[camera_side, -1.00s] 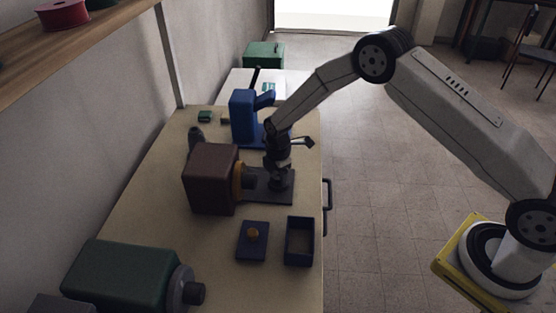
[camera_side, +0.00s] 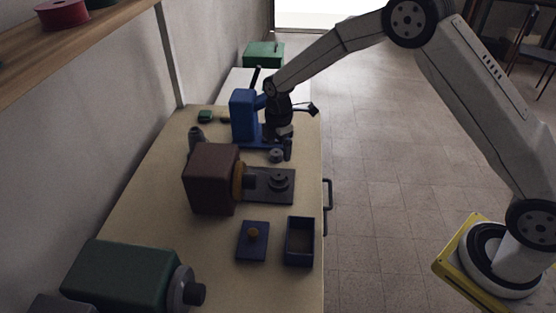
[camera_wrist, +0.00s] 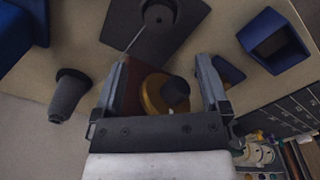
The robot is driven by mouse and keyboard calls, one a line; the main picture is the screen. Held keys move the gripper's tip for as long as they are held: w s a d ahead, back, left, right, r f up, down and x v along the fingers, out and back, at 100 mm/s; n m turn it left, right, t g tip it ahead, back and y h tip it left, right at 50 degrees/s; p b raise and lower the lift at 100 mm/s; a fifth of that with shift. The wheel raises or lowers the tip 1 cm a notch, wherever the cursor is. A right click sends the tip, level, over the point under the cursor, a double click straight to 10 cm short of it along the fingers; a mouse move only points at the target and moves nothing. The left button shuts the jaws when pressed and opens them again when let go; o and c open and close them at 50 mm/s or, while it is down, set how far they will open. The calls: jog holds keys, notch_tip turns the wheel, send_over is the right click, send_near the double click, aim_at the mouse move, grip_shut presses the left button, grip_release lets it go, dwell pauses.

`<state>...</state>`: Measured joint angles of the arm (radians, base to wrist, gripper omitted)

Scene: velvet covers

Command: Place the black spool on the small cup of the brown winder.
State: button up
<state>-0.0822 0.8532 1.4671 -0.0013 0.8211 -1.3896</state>
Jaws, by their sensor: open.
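The brown winder (camera_side: 211,178) stands mid-bench, with an amber disc on its side and a dark plate (camera_side: 256,184) to its right. A dark round flanged piece (camera_side: 279,180) sits on that plate and looks like the black spool. It also shows at the top of the wrist view (camera_wrist: 158,13), with a round centre. The small cup cannot be made out separately beneath it. My gripper (camera_side: 282,150) is open, behind the plate near the blue machine, apart from the round piece. In the wrist view nothing is held between the fingers (camera_wrist: 168,88); the winder's amber disc shows beyond them.
The blue machine (camera_side: 242,115) stands close beside my gripper, with a small grey round piece (camera_side: 277,156) near its base. A blue open box (camera_side: 300,241) and a blue lid (camera_side: 252,241) lie in front. A green machine (camera_side: 120,275) stands at front left.

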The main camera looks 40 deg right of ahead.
jog(key=shift+r, duration=0.75)
jog(key=s+d+r+m+t, duration=0.1)
jog(key=s+d+r+m, duration=0.1)
jog(key=s+m, duration=0.6)
jog(key=s+d+r+m+t, duration=0.1)
jog(key=s+r+m, duration=0.3)
jog(key=s, duration=1.2)
jog(key=d+m, duration=0.1)
jog(key=m, duration=0.3)
jog(key=shift+s+d+m+t, duration=0.15)
jog(key=shift+s+m+t, duration=0.15)
jog(key=shift+m, duration=0.1)
